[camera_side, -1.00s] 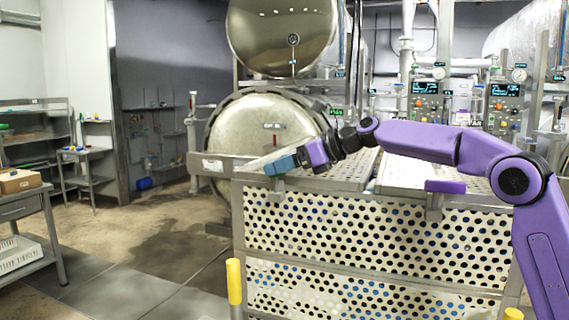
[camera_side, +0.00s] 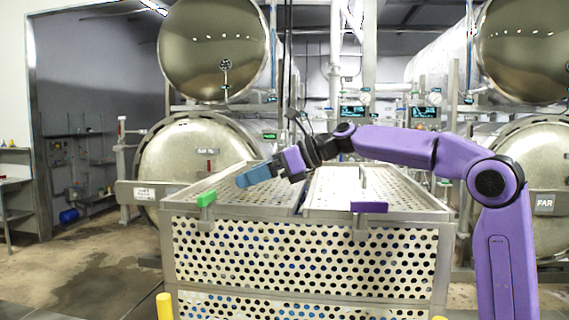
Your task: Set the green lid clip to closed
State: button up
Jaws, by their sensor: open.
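The green lid clip (camera_side: 207,198) sits on the front rim of the perforated metal basket (camera_side: 310,222), near its left corner. Its short green handle looks slightly tilted; I cannot tell whether it is closed. A purple lid clip (camera_side: 369,207) is on the same rim farther right, with its handle lying level along the rim. My gripper (camera_side: 250,177), with blue fingers, is over the left part of the basket top, above and to the right of the green clip. It is open, apart from the clip, and nothing shows between its fingers.
Perforated lid panels (camera_side: 395,185) cover the basket top, with an upright handle on the right one. A round retort door (camera_side: 195,150) stands behind on the left, with control panels further back. Yellow posts (camera_side: 164,306) rise at the front.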

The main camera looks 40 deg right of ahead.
jog(key=v, duration=0.6)
jog(key=shift+s+d, duration=0.2)
jog(key=shift+a+r, duration=0.1)
